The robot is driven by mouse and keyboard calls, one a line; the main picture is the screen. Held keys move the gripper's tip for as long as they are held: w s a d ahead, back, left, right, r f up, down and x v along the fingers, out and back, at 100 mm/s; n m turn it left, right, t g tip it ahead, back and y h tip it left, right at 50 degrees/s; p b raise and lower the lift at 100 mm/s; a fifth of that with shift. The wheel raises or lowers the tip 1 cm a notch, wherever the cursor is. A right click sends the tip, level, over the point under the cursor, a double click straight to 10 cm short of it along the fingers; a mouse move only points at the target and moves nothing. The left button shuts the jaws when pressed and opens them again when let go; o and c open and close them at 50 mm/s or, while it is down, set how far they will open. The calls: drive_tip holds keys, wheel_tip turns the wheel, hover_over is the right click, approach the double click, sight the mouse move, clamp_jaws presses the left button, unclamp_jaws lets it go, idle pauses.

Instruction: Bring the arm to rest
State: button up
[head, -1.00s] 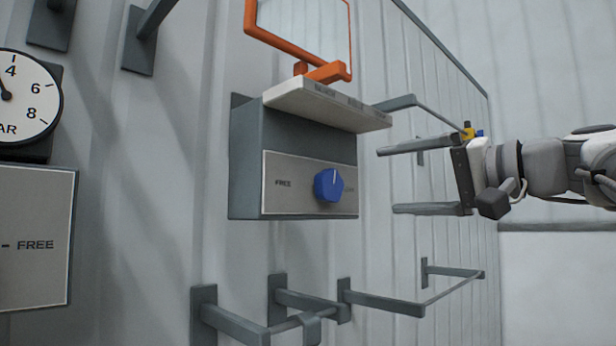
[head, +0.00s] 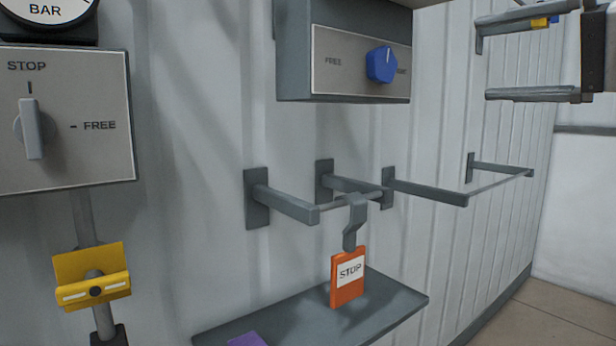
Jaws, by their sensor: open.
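My gripper (head: 537,58) is at the upper right of the head view, with its two long grey fingers wide apart, one above the other. Nothing is between the fingers. They point left, and a clear space separates them in the picture from the grey control box (head: 345,97) with the blue knob (head: 381,64). Most of my arm is cut off by the right edge.
Wall rails (head: 430,192) stick out below the box. A hook (head: 355,217) and an orange STOP tag (head: 348,282) hang over a grey shelf (head: 400,305). At left are a STOP/FREE switch panel (head: 100,160) and a yellow bracket (head: 92,262).

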drive_tip(key=s+a+f+n+g+h, duration=0.1)
drive_tip(key=s+a+f+g+h, duration=0.2)
drive_tip(key=f, duration=0.7)
drive_tip(key=s+a+f+g+h, duration=0.15)
drive_tip(key=a+f, duration=0.35)
drive_tip(key=f, duration=0.6)
drive_tip(key=s+a+f+n+g+h, duration=0.1)
drive_tip(key=s+a+f+g+h, duration=0.2)
drive_tip(key=f, duration=0.7)
drive_tip(key=s+f+n+g+h, duration=0.1)
drive_tip(key=s+f+n+h, duration=0.3)
drive_tip(key=f, duration=0.7)
wheel_tip(320, 180, up, 14)
drive_tip(key=y+p, duration=0.1)
drive_tip(key=p, duration=1.3)
drive_tip(key=shift+s+f, duration=0.25)
drive_tip(key=shift+s, duration=0.2)
